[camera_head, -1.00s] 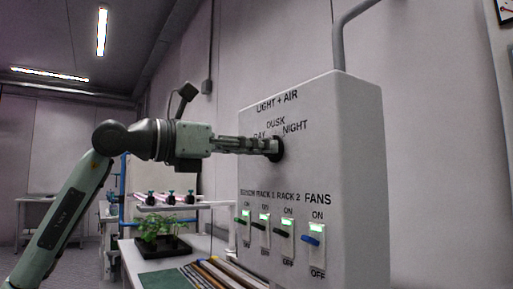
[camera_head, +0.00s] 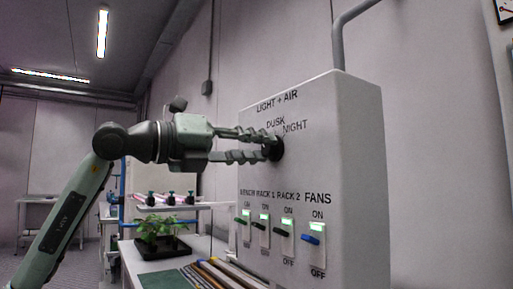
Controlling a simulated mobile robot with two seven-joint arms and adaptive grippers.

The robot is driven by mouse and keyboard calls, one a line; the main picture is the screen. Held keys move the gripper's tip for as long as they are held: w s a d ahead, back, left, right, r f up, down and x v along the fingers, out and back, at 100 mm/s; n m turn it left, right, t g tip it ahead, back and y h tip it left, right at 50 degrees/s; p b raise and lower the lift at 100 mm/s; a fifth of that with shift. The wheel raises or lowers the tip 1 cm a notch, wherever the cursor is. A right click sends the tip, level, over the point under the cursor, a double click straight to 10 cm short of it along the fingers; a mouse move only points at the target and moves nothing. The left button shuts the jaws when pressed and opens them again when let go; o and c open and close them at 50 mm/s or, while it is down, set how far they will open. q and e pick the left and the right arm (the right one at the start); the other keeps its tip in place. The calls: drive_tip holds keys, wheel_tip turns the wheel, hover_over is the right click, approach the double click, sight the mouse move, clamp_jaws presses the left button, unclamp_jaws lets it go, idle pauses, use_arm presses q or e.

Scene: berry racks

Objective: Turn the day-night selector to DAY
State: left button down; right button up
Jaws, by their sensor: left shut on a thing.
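The day-night selector is a round black knob (camera_head: 276,149) on the front of a pale grey control box (camera_head: 357,180) headed LIGHT + AIR. DUSK is printed above the knob and NIGHT at its upper right. The DAY label is hidden behind my gripper. My left gripper (camera_head: 266,146) reaches in from the left and is shut on the knob, one finger above the other. The fingers hide the knob's pointer, so I cannot tell its setting. My right gripper is not in view.
Below the knob is a row of lever switches with green lights, including a blue-levered FANS switch (camera_head: 312,236). A bench with a black tray of plants (camera_head: 158,250) stands behind and below my left arm. A conduit (camera_head: 340,40) rises from the box top.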

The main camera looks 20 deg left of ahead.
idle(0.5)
use_arm(q)
drive_tip(key=c, duration=1.2)
unclamp_jaws()
drive_tip(key=shift+s+a, duration=0.1)
drive_tip(key=v, duration=1.1)
drive_tip(key=shift+s+a, duration=0.15)
drive_tip(key=shift+s, duration=0.15)
